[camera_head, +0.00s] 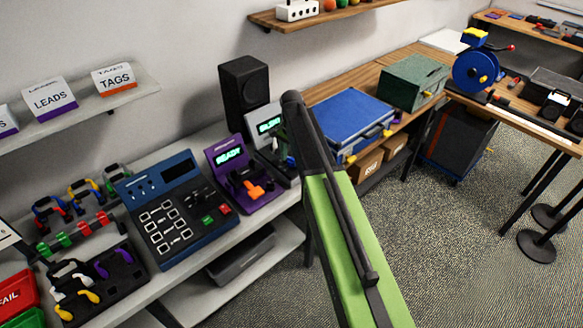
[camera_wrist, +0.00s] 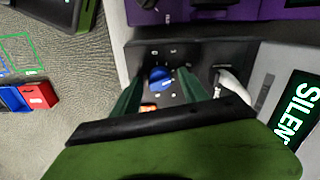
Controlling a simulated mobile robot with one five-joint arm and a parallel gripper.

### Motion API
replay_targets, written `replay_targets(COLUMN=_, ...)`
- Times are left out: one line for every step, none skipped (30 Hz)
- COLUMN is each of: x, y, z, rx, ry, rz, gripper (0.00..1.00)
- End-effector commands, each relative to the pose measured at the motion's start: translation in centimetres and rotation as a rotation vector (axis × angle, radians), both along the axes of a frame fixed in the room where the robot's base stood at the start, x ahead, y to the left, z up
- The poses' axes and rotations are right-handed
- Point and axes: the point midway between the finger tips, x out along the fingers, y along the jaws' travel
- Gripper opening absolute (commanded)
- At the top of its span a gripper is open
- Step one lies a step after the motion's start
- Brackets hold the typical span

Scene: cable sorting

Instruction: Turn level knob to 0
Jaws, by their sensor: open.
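A blue knob (camera_wrist: 160,79) sits on the dark panel of a grey device (camera_head: 262,142). The device's lit display reads SILENT in the wrist view (camera_wrist: 296,108). Small pale marks surround the knob, too small to read, so I cannot tell its setting. My gripper (camera_wrist: 159,74) is open, with one green finger on each side of the knob. I cannot tell whether the fingers touch it. In the head view, my arm hides part of the device and the gripper.
A purple device (camera_head: 236,175) with a READY display stands left of the grey one. A black speaker (camera_head: 243,85) stands behind, and a blue case (camera_head: 347,117) lies to the right. A white curved part (camera_wrist: 232,82) is close to the right finger. A dark blue keypad unit (camera_head: 173,210) is farther left.

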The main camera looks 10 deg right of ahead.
Motion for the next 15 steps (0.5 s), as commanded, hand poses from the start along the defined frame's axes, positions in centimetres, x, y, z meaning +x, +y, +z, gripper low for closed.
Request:
replay_targets(x=0.00, y=0.00, z=-0.34, rx=0.000, ry=0.000, rz=0.000, gripper=0.52)
replay_targets(x=0.00, y=0.00, z=-0.30, rx=0.000, ry=0.000, rz=0.000, gripper=0.52)
replay_targets(x=0.00, y=0.00, z=-0.22, rx=0.000, ry=0.000, rz=0.000, gripper=0.52)
replay_targets(x=-0.01, y=0.01, z=-0.16, rx=0.000, ry=0.000, rz=0.000, gripper=0.52)
replay_targets(x=-0.01, y=0.01, z=-0.12, rx=0.000, ry=0.000, rz=0.000, gripper=0.52)
replay_targets(x=0.00, y=0.00, z=-0.11, rx=0.000, ry=0.000, rz=0.000, gripper=0.52)
replay_targets(x=-0.01, y=0.01, z=-0.10, rx=0.000, ry=0.000, rz=0.000, gripper=0.52)
replay_targets(x=-0.01, y=0.01, z=-0.10, rx=0.000, ry=0.000, rz=0.000, gripper=0.49)
replay_targets(x=0.00, y=0.01, z=-0.10, rx=0.000, ry=0.000, rz=0.000, gripper=0.44)
replay_targets(x=0.00, y=0.01, z=-0.10, rx=0.000, ry=0.000, rz=0.000, gripper=0.40)
replay_targets(x=0.00, y=0.01, z=-0.10, rx=0.000, ry=0.000, rz=0.000, gripper=0.36)
replay_targets(x=0.00, y=0.01, z=-0.10, rx=0.000, ry=0.000, rz=0.000, gripper=0.31)
replay_targets(x=0.00, y=0.01, z=-0.10, rx=0.000, ry=0.000, rz=0.000, gripper=0.27)
replay_targets(x=0.00, y=0.01, z=-0.11, rx=0.000, ry=0.000, rz=0.000, gripper=0.23)
replay_targets(x=0.00, y=0.01, z=-0.11, rx=0.000, ry=0.000, rz=0.000, gripper=0.18)
